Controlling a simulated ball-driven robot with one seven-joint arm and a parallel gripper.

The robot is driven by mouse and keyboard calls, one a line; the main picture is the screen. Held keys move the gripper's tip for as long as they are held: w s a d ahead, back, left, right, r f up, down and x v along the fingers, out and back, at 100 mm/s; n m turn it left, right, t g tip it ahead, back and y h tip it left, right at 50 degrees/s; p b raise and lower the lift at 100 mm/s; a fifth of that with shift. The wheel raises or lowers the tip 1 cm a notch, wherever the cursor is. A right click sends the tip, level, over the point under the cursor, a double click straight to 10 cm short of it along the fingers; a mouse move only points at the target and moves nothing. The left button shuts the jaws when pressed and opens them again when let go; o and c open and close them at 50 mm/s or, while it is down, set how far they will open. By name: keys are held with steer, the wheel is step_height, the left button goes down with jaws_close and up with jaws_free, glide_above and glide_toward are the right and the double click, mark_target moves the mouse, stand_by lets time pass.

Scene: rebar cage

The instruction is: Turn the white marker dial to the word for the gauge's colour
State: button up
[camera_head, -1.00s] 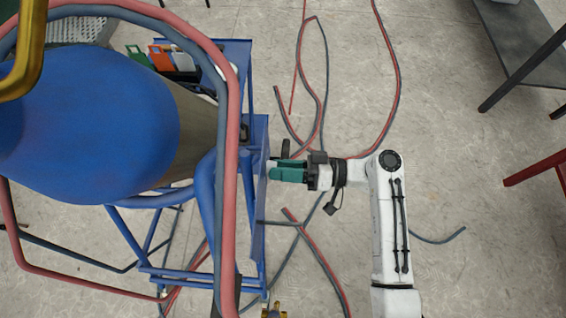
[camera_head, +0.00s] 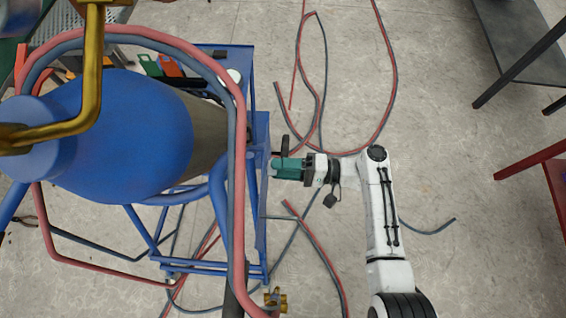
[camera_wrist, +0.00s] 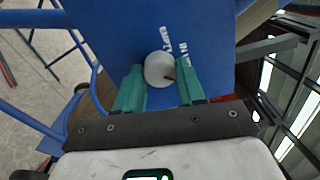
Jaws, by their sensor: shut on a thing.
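The white marker dial (camera_wrist: 158,66) is a round knob with a small red mark, on a blue panel (camera_wrist: 205,30) in the wrist view. White words (camera_wrist: 166,40) are printed on the panel above and to the right of the dial. They are tilted and too small to read surely. My gripper (camera_wrist: 160,76) has its two green fingers on either side of the dial and is shut on it. In the head view my gripper (camera_head: 274,167) is at the right side of the blue frame, and the dial is hidden. I cannot make out the gauge for certain.
A blue gas cylinder (camera_head: 125,135) stands in the blue cart (camera_head: 262,210), with red and grey hoses (camera_head: 240,150) looped over it. More hoses lie on the floor (camera_head: 450,130). A dark table (camera_head: 520,35) and a red frame (camera_head: 530,160) stand at the right.

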steer(key=shift+w+m+p, duration=0.1)
steer(key=shift+m+p, duration=1)
steer(key=shift+m, duration=1.1)
steer(key=o, duration=1)
steer(key=shift+o, duration=0.2)
steer(key=d+b, duration=0.1)
steer(key=d, duration=1)
steer(key=shift+s, duration=0.2)
steer(key=shift+s+a+f, duration=0.1)
